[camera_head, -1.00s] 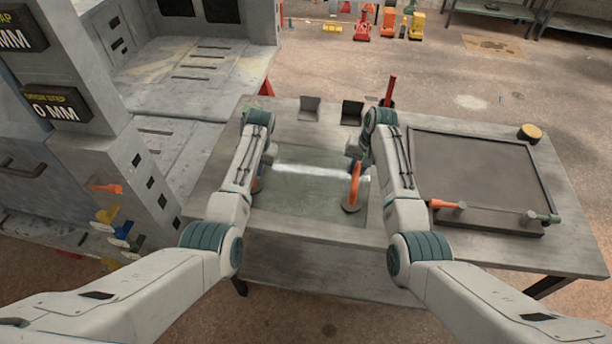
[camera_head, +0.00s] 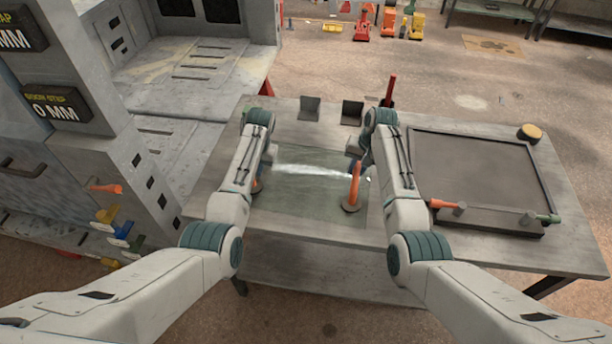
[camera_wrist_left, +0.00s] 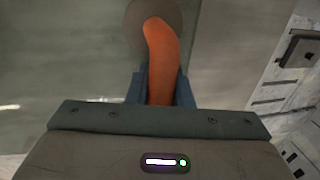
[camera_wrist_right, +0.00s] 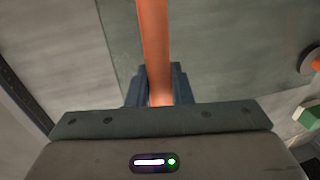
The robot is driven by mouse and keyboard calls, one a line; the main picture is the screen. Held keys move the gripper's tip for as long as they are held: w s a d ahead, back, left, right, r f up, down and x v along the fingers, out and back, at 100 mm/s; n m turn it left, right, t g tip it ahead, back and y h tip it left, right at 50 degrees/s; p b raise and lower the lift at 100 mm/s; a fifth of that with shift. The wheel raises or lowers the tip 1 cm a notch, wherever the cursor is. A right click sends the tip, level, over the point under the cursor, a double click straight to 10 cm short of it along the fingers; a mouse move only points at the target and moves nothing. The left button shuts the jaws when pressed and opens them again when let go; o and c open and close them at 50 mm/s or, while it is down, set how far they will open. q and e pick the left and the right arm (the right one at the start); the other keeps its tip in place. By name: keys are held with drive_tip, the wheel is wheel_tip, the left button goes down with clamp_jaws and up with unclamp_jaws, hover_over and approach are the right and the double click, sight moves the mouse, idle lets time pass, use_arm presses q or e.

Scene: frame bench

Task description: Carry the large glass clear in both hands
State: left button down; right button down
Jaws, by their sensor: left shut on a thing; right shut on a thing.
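The large glass (camera_head: 300,200) is a clear, greenish pane over the bench's left half, with a white reflection across it. I cannot tell whether it touches the bench. Two orange handles with round pads are on it. My right gripper (camera_head: 357,166) is shut on the right handle (camera_head: 353,187); the right wrist view shows that handle (camera_wrist_right: 154,40) between the fingers (camera_wrist_right: 159,88). My left gripper is shut on the left handle (camera_head: 257,184), seen in the left wrist view (camera_wrist_left: 162,55) between its fingers (camera_wrist_left: 161,88). The left fingertips are mostly hidden in the head view.
A dark framed tray (camera_head: 480,175) covers the bench's right side, with a yellow-topped round thing (camera_head: 529,132) behind it. Two small grey brackets (camera_head: 309,108) (camera_head: 351,112) and a red post (camera_head: 389,92) stand along the back edge. A grey machine (camera_head: 100,160) is close on the left.

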use_arm(q)
drive_tip(key=shift+w+r, duration=0.15)
drive_tip(key=shift+w, duration=0.05)
use_arm(e)
drive_tip(key=shift+w+r, duration=0.1)
drive_tip(key=shift+w, duration=0.1)
